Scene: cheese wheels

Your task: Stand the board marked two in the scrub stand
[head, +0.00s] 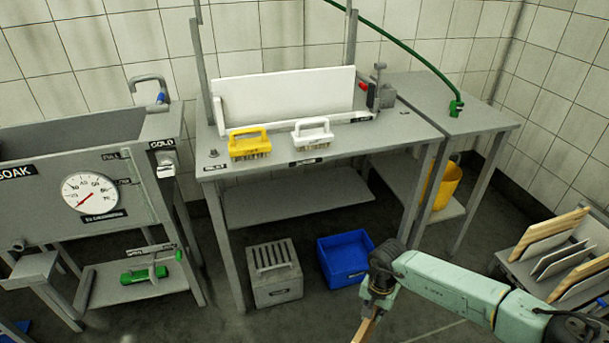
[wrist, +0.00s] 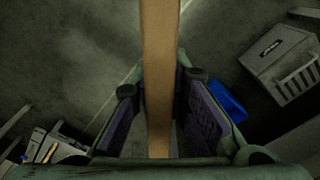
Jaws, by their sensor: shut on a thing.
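My gripper (head: 374,302) is low at the front right of the head view, shut on a wooden board (head: 364,330). In the wrist view the board (wrist: 160,50) shows edge-on as a long tan strip between the two purple finger pads. No number shows on it, so I cannot tell whether it is the one marked two. The likely scrub stand, a grey table (head: 385,148) with an upright white panel (head: 285,95) and a clamp (head: 380,92), stands beyond my gripper at the back middle. The board is apart from it.
A yellow brush (head: 249,143) and a white brush (head: 312,133) lie along the table's front. A grey crate (head: 274,274) and a blue bin (head: 344,259) are on the floor below. A rack (head: 520,268) of boards is at right; the soak tank (head: 60,130) is at left.

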